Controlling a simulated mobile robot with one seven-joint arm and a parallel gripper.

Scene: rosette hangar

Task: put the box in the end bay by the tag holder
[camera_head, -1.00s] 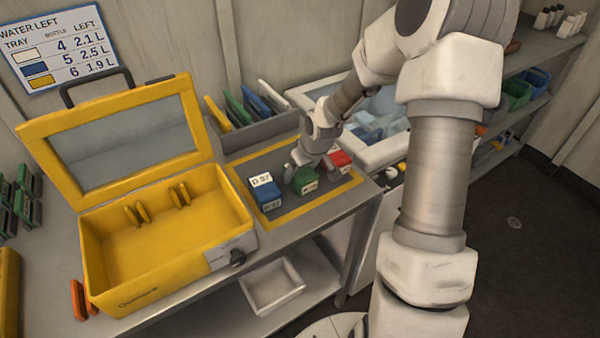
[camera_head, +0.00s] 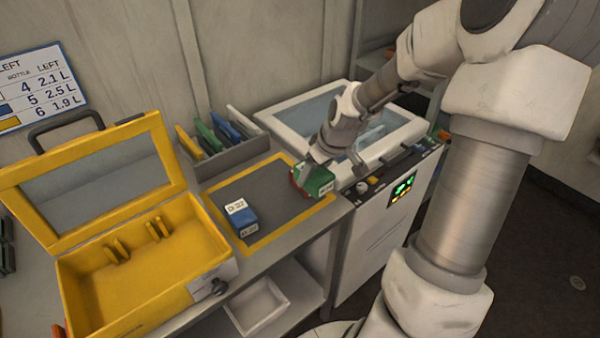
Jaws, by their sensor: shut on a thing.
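My gripper (camera_head: 312,162) is shut on a green box (camera_head: 320,183) with a white label, at the right end of the dark mat. The box looks raised and tilted. A red box (camera_head: 299,173) shows partly behind it; whether they touch is unclear. The blue box (camera_head: 240,217) with white labels stands on the mat's left part. The open yellow case (camera_head: 88,305) is at the left, with short yellow dividers (camera_head: 117,250) standing inside and free floor around them. A pale plate (camera_head: 205,285) sits at its front right corner; I cannot tell whether it is the tag holder.
A grey rack (camera_head: 228,160) of coloured panels stands behind the yellow-bordered mat (camera_head: 275,205). A white chest with a clear lid (camera_head: 300,112) and lit panel (camera_head: 403,188) stands to the right. The case's raised lid (camera_head: 100,180) leans back. A white bin (camera_head: 258,307) is below.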

